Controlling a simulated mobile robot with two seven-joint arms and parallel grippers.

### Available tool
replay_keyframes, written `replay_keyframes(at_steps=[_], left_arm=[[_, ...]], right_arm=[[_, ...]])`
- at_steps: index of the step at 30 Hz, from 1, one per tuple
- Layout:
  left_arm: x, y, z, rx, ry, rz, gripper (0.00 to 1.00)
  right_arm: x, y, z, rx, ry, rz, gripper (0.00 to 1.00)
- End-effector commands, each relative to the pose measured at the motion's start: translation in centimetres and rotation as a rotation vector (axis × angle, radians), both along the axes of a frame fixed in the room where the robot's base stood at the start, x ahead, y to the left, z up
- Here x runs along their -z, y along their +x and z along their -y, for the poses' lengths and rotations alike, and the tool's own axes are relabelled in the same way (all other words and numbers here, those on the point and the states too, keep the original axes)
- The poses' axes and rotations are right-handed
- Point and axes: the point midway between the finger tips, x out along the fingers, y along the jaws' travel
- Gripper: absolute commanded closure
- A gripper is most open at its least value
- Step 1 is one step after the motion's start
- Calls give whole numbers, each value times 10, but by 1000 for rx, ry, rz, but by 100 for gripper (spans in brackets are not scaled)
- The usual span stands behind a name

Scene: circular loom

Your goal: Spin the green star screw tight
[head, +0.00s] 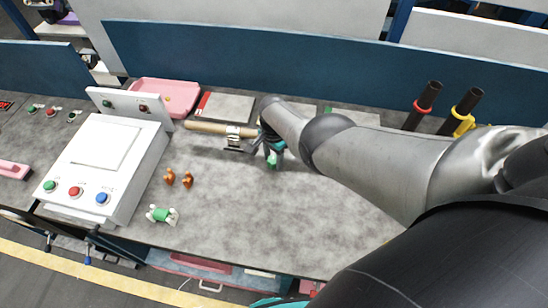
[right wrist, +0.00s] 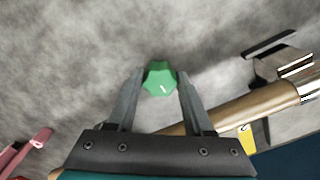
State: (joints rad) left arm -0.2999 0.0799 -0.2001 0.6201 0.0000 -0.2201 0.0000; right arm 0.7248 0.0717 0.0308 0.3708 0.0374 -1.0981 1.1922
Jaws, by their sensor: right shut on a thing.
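The green star screw (right wrist: 160,78) shows in the right wrist view as a lobed green knob between the fingertips. My right gripper (right wrist: 160,80) is shut on it, one finger on each side. In the head view my right gripper (head: 273,158) points down at the grey worktop, just right of a metal clamp. A bit of the green screw seems to show at its tips there, but it is small and mostly hidden. How far the screw is turned cannot be seen. My left gripper is not in view.
A wooden rod (head: 205,128) in a metal clamp lies close left of the gripper. A white button console (head: 105,160), small brown pieces (head: 187,180) and a green-and-white piece (head: 162,215) stand further left. A pink tray (head: 190,94) is behind. The front middle worktop is clear.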

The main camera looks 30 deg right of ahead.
Motion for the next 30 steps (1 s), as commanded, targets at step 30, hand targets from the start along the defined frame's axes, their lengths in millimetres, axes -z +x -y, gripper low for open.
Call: replay_keyframes(at_steps=[30], left_arm=[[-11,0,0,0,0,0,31]], right_arm=[[-44,0,0,2,0,3,24]])
